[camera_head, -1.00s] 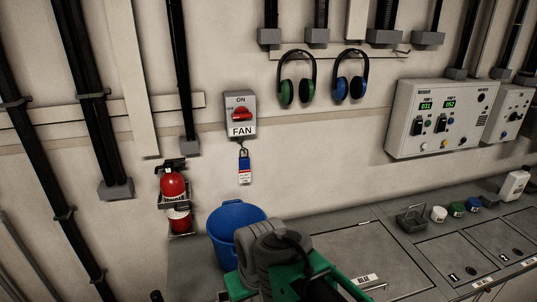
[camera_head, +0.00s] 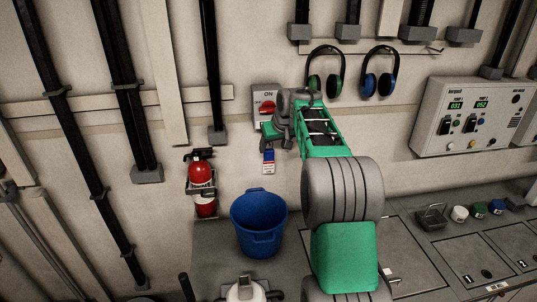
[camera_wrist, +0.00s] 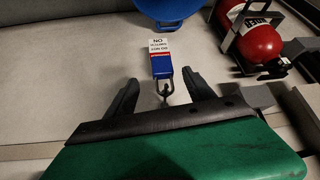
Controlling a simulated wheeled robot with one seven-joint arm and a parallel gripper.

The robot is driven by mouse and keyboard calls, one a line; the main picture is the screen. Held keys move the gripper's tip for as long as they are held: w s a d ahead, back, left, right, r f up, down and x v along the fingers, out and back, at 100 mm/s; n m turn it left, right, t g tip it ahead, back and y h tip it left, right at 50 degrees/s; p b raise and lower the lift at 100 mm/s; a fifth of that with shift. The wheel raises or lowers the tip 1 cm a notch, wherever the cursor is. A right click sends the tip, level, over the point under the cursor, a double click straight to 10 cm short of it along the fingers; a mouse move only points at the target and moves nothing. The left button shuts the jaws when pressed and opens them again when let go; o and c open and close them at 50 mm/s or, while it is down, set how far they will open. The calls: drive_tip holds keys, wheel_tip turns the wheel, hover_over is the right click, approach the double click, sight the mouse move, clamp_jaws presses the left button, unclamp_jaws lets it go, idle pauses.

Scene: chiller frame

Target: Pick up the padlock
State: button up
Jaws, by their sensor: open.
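The padlock (camera_head: 268,155) hangs on the wall below the red-handled switch box (camera_head: 265,101). Its blue body and white label also show in the wrist view (camera_wrist: 162,67), upside down there, with the dark shackle toward my gripper. My gripper (camera_wrist: 160,77) is open and empty. In the wrist view its two dark fingers lie on either side of the shackle and lower body, with gaps on both sides. Contact is not visible. In the head view my arm reaches up to the switch box and covers part of its right side and the shackle.
A blue bucket (camera_head: 258,222) stands on the counter below the padlock. A red fire extinguisher (camera_head: 200,172) is mounted to the left. Two pairs of earmuffs (camera_head: 377,84) hang to the right, near my arm. A control panel (camera_head: 464,117) is farther right. The wall around the padlock is mostly clear.

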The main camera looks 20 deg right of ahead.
sight(270, 151)
drive_tip(key=p+x, duration=0.2)
drive_tip(key=x, duration=0.5)
drive_tip(key=shift+a, duration=0.2)
drive_tip(key=shift+r, duration=0.1)
clamp_jaws()
